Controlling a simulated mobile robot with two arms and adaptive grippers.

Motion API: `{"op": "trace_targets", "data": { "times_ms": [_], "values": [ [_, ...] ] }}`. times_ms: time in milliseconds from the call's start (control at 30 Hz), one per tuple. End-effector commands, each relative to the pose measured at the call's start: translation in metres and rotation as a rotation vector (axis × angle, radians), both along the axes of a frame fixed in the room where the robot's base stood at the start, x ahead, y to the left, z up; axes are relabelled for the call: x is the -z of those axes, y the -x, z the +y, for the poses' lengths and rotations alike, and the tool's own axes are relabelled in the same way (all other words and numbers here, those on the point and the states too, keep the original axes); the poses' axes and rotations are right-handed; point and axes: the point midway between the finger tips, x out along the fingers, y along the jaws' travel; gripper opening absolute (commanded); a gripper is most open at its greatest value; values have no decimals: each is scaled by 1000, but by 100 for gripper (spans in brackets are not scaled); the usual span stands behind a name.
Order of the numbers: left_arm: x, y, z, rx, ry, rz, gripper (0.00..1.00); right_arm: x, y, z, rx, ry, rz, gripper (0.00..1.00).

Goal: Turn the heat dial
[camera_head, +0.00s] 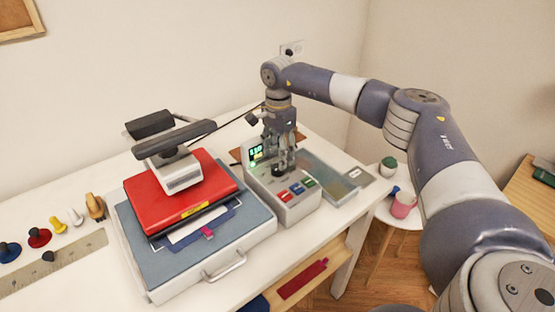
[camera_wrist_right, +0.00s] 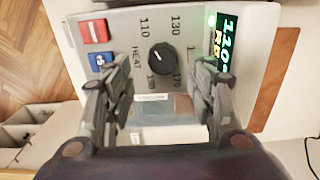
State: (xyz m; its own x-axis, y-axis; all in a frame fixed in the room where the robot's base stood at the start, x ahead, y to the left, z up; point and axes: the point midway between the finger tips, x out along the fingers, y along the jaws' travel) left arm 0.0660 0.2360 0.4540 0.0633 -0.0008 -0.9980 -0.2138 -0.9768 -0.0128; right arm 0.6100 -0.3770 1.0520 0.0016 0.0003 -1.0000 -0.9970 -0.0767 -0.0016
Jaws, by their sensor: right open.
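The black heat dial (camera_wrist_right: 162,58) shows in the right wrist view, ringed by numbers such as 110 and 130 beside the word HEAT. It sits on the face of a white control box (camera_head: 308,207). In the head view the dial lies under my right gripper and is mostly hidden. My right gripper (camera_head: 284,168) points down over the box. In the right wrist view its two fingers (camera_wrist_right: 160,95) are spread, one toward each side of the dial, with nothing between them. Whether they touch the dial cannot be told. A lit green display (camera_wrist_right: 226,45) is beside the dial. My left gripper is not in view.
A heat press with a red top plate (camera_head: 180,190) stands left of the box. Pegs and a ruler (camera_head: 55,263) lie far left.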

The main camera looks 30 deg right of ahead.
Motion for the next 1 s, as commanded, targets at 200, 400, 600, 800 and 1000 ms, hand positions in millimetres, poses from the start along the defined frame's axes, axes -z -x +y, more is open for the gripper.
{"op": "trace_targets", "data": {
  "times_ms": [200,400,600,800,1000],
  "values": [
    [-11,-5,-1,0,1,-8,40,30,0,1,-1,0,1,51],
    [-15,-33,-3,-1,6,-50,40,40,0,0,-1,0,-1,51],
    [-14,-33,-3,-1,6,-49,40,41,0,0,-1,0,-1,51],
    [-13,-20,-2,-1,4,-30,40,41,0,1,-1,0,-1,10],
    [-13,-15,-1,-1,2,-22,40,40,0,1,1,0,-1,7]
  ]
}}
